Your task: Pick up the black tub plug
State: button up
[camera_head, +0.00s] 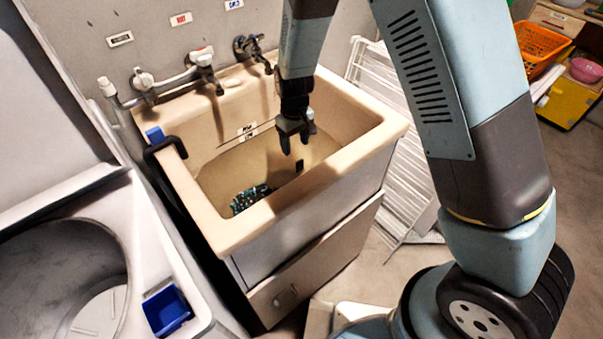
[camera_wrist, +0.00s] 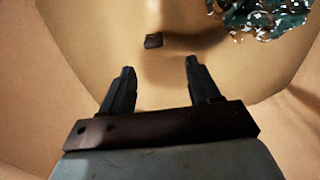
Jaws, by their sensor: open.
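The black tub plug appears as a small dark block (camera_wrist: 153,41) on the beige basin floor in the wrist view. In the head view it is a small black spot (camera_head: 299,165) inside the laundry sink (camera_head: 235,232). My gripper (camera_head: 294,143) points down into the sink, above the plug. Its two fingers are apart and empty in the wrist view (camera_wrist: 160,67). The plug shows beyond the fingertips, roughly in line with the gap between them, and looks untouched. The exact height of the fingertips above it is hard to tell.
A dark green speckled cloth (camera_head: 250,198) lies in the sink, also in the wrist view (camera_wrist: 262,16). Sink walls surround my gripper. Taps (camera_head: 203,58) line the back. A washing machine (camera_head: 140,235) stands left, a white drying rack (camera_head: 395,150) right.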

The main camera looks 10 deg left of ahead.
aim_at(300, 160)
jog(key=f, duration=0.3)
jog(key=d+f, duration=0.1)
jog(key=f, duration=0.5)
jog(key=shift+d+f, duration=0.2)
jog(key=shift+f, duration=0.5)
jog(key=shift+c, duration=0.3)
jog(key=c, duration=1.1)
